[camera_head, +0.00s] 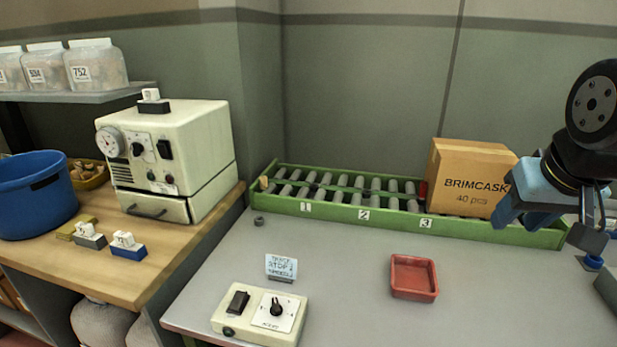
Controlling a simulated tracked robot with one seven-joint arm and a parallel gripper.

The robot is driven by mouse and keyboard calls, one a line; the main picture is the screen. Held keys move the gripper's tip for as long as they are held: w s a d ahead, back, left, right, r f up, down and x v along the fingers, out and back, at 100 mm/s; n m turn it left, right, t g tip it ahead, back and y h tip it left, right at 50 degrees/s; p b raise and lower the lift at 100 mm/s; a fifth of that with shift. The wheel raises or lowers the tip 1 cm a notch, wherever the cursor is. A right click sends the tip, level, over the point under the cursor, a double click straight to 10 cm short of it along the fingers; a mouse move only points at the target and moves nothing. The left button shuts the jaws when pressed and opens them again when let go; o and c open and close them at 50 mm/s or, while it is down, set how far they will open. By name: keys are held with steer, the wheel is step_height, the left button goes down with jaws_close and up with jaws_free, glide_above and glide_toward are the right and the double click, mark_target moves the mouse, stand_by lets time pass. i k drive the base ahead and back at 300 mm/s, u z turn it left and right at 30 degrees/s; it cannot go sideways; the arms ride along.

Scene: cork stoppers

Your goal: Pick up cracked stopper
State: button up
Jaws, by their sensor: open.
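A small tan piece that looks like a cork stopper (264,183) stands at the left end of the green roller conveyor (400,220). Several brownish pieces, perhaps corks, lie in a yellow bowl (97,182) behind the blue bucket. No crack can be made out on any of them at this size. My gripper (588,242) is at the right edge, over the right end of the conveyor, partly cut off by the frame. It is open, and no object shows in it. It is far from the tan piece.
A BRIMCASK carton (470,182) sits on the conveyor's right part. A red tray (413,278), a control box (262,314), a small sign (281,267) and a dark ring (259,221) are on the grey table. A cream machine (180,150) and blue bucket (38,200) stand left.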

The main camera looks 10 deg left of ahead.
mark_target(264, 180)
steer(key=z, duration=1.2)
steer(key=k, duration=1.5)
steer(key=u, duration=1.6)
steer(key=i, duration=1.65)
steer(key=u, duration=0.05)
